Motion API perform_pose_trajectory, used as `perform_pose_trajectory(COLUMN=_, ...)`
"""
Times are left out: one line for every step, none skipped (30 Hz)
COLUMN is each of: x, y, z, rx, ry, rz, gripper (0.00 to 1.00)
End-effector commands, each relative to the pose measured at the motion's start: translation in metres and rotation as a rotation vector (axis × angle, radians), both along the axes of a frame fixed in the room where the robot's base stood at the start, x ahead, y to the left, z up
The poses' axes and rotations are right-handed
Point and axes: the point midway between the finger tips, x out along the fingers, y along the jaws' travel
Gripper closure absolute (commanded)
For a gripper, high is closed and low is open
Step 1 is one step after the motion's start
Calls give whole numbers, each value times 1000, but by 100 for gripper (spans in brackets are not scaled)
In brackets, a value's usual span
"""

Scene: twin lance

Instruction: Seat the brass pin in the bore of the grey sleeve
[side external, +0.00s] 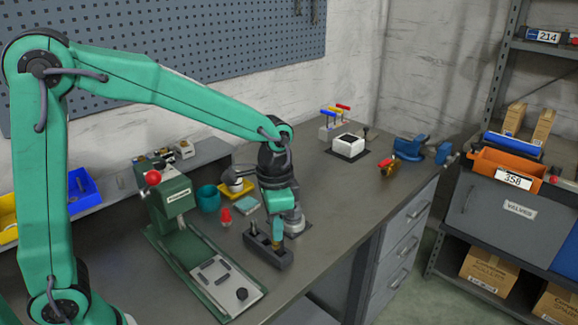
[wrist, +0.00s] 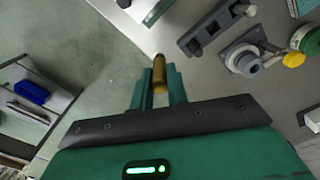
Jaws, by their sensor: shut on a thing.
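The brass pin (wrist: 159,73) is held between the two fingers of my gripper (wrist: 159,92) in the wrist view, its free end sticking out past the fingertips. In the side view my gripper (side external: 278,233) points down, and the pin's brass end (side external: 276,243) shows in front of a dark grey block. The grey sleeve (wrist: 244,60) is a round collar on a plate, up and right of the pin in the wrist view and apart from it. In the side view the sleeve (side external: 296,222) stands just behind and right of my gripper, partly hidden.
The dark slotted block (wrist: 208,30) lies beside the sleeve. A green press (side external: 182,215) stands to the left.

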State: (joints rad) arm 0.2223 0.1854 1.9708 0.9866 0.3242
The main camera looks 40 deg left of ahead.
Motion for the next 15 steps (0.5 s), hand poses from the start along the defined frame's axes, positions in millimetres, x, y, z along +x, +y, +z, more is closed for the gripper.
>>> perform_pose_trajectory(x=3, y=5, z=3, rx=-1, ry=-3, rz=30, gripper=100)
perform_pose_trajectory(x=4, y=9, z=4, rx=-1, ry=-3, rz=52, gripper=100)
perform_pose_trajectory(x=6, y=14, z=7, rx=-1, ry=-4, rz=84, gripper=100)
perform_pose_trajectory(x=8, y=18, z=9, rx=-1, ry=-4, rz=113, gripper=100)
perform_pose_trajectory(x=9, y=23, z=11, rx=-1, ry=-4, rz=142, gripper=100)
perform_pose_trajectory(x=11, y=29, z=14, rx=-1, ry=-4, rz=184, gripper=100)
perform_pose_trajectory(x=13, y=35, z=17, rx=-1, ry=-5, rz=219, gripper=100)
perform_pose_trajectory(x=15, y=40, z=19, rx=-1, ry=-5, rz=251, gripper=100)
perform_pose_trajectory(x=16, y=47, z=22, rx=-1, ry=-4, rz=297, gripper=100)
perform_pose_trajectory(x=17, y=52, z=25, rx=-1, ry=-4, rz=330, gripper=100)
perform_pose_trajectory(x=19, y=58, z=27, rx=-1, ry=-5, rz=363, gripper=100)
perform_pose_trajectory(x=20, y=64, z=30, rx=-1, ry=-4, rz=402, gripper=100)
perform_pose_trajectory(x=21, y=68, z=32, rx=-1, ry=-4, rz=430, gripper=100)
perform_pose_trajectory(x=21, y=72, z=34, rx=-1, ry=-4, rz=454, gripper=100)
perform_pose_trajectory(x=22, y=77, z=36, rx=-1, ry=-4, rz=483, gripper=100)
